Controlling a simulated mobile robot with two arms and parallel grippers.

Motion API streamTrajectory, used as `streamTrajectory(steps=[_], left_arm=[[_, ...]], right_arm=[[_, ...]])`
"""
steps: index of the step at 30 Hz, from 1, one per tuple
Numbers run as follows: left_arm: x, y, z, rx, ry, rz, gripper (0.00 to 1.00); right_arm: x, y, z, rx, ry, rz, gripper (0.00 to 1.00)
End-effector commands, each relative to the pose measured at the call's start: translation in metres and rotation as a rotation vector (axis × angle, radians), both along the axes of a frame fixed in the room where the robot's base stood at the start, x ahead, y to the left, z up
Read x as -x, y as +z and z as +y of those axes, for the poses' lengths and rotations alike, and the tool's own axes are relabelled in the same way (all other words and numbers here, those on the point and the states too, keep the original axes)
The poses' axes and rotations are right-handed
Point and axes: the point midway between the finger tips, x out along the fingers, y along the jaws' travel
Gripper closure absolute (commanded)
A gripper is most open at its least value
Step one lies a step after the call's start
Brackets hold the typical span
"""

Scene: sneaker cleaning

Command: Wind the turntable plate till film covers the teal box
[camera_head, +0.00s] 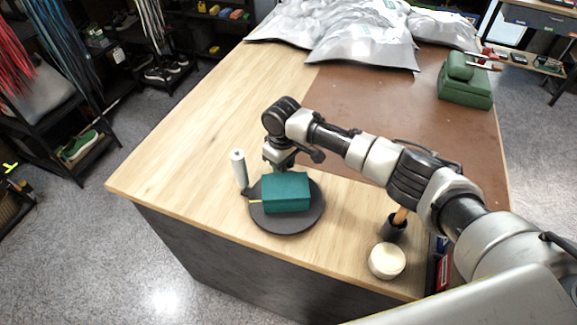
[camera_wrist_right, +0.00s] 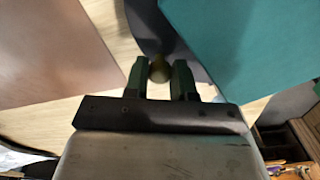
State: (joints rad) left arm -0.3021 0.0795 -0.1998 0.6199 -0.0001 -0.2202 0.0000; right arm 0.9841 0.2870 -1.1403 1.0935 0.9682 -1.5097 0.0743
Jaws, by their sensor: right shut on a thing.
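The round dark grey turntable plate (camera_head: 291,225) lies near the table's front left edge. The teal box (camera_head: 287,195) sits on it, and no film is discernible on the box's visible faces. An upright white roll (camera_head: 239,168), apparently the film, stands just left of the plate. My right gripper (camera_head: 280,167) is at the plate's far rim, behind the box. In the wrist view its fingers (camera_wrist_right: 160,80) are shut on a small round brass-coloured knob (camera_wrist_right: 159,69) by the plate (camera_wrist_right: 148,28), with the box (camera_wrist_right: 250,45) close on the right. My left gripper is out of view.
A white round jar (camera_head: 387,261) and a dark cup (camera_head: 394,228) with a wooden handle stand under my right arm. A green device (camera_head: 466,85) and silvery bags (camera_head: 360,45) are farther back. The wooden tabletop (camera_head: 190,150) left of the roll is clear.

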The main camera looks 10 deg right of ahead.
Motion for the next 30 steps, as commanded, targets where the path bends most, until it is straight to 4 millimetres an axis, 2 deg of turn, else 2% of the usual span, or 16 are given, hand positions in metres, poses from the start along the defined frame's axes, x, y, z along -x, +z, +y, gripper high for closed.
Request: streamTrajectory(steps=[30], left_arm=[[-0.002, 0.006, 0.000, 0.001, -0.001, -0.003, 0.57]], right_arm=[[0.002, 0.002, 0.038, -0.002, 0.468, -0.004, 1.00]])
